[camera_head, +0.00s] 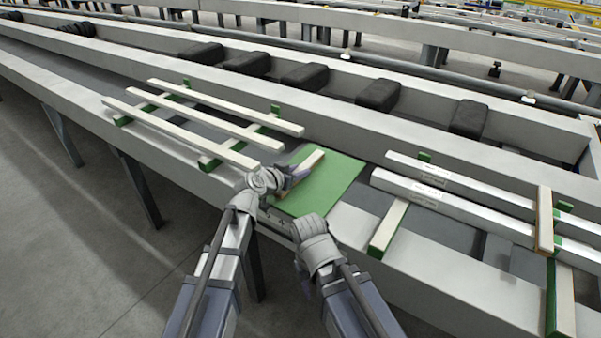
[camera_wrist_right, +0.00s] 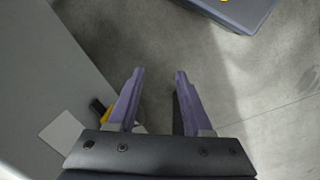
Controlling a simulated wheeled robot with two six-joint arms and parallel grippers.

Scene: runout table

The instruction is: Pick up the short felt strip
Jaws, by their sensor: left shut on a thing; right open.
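The short felt strip (camera_head: 313,162), pale on top, lies slanted over the green mat (camera_head: 338,186) in the head view. My left gripper (camera_head: 296,175) is shut on its near end; the fingers and wrist hide part of that end. Whether the strip touches the mat or is held just above it, I cannot tell. My right gripper (camera_wrist_right: 159,73) is open and empty in the right wrist view, with grey floor beyond its fingers. In the head view the right wrist is at the table's near edge, close to the left wrist, and its fingers are hard to make out.
Long pale bars (camera_head: 190,132) rest on green-edged crosspieces at left. Silver bars (camera_head: 450,200) lie at right, with a separate pale crosspiece (camera_head: 388,228) near the front. Black blocks (camera_head: 306,77) sit in the channel behind. The mat's right part is bare.

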